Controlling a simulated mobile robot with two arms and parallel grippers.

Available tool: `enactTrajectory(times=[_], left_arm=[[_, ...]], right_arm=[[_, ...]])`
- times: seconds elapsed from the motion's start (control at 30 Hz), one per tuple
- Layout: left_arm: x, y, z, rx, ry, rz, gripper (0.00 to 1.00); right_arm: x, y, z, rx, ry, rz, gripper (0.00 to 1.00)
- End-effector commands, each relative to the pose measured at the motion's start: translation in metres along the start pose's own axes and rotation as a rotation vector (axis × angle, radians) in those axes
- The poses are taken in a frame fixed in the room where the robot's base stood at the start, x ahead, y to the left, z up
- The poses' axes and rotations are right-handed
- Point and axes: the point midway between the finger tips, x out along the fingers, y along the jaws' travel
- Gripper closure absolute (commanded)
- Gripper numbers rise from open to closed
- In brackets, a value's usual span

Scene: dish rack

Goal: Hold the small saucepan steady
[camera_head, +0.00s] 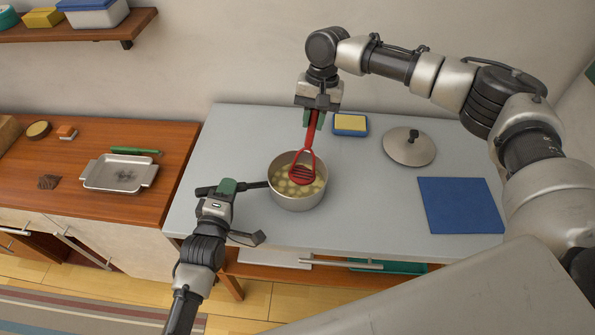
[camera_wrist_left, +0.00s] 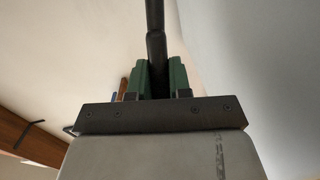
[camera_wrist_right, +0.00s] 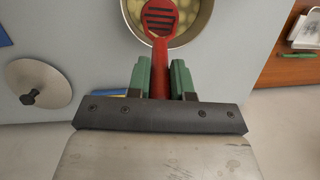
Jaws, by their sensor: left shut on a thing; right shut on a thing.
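The small saucepan (camera_head: 298,203) stands on the grey table, with pale round pieces in it. Its dark handle (camera_head: 252,185) points left. My left gripper (camera_head: 229,188) is shut on that handle; the handle also shows between the green fingers in the left wrist view (camera_wrist_left: 156,50). My right gripper (camera_head: 315,118) is above the pan, shut on the red masher (camera_head: 309,135). The masher's slotted head is inside the pan among the pieces, and it also shows in the right wrist view (camera_wrist_right: 160,17). The pan looks upright.
On the grey table (camera_head: 350,228) are a metal lid (camera_head: 409,149), a blue mat (camera_head: 460,205) and a yellow-blue sponge (camera_head: 350,125). A metal tray (camera_head: 120,174) and a green-handled tool (camera_head: 135,151) lie on the wooden counter at left.

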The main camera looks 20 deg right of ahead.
Motion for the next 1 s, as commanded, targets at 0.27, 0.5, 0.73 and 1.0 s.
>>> enactTrajectory(times=[0.27,0.5,0.73,1.0], left_arm=[[0.000,0.000,0.000,0.001,0.000,-0.001,1.00],[0.000,0.000,0.000,0.001,0.000,-0.001,1.00],[0.000,0.000,0.000,0.001,0.000,-0.001,1.00],[0.000,0.000,0.000,0.001,0.000,-0.001,1.00]], right_arm=[[-0.001,-0.015,0.016,-0.005,0.004,-0.001,1.00],[-0.001,-0.033,0.038,-0.002,0.003,-0.001,1.00],[-0.001,-0.035,0.040,0.001,0.003,-0.001,1.00],[0.011,-0.034,0.038,0.000,0.000,0.000,1.00]])
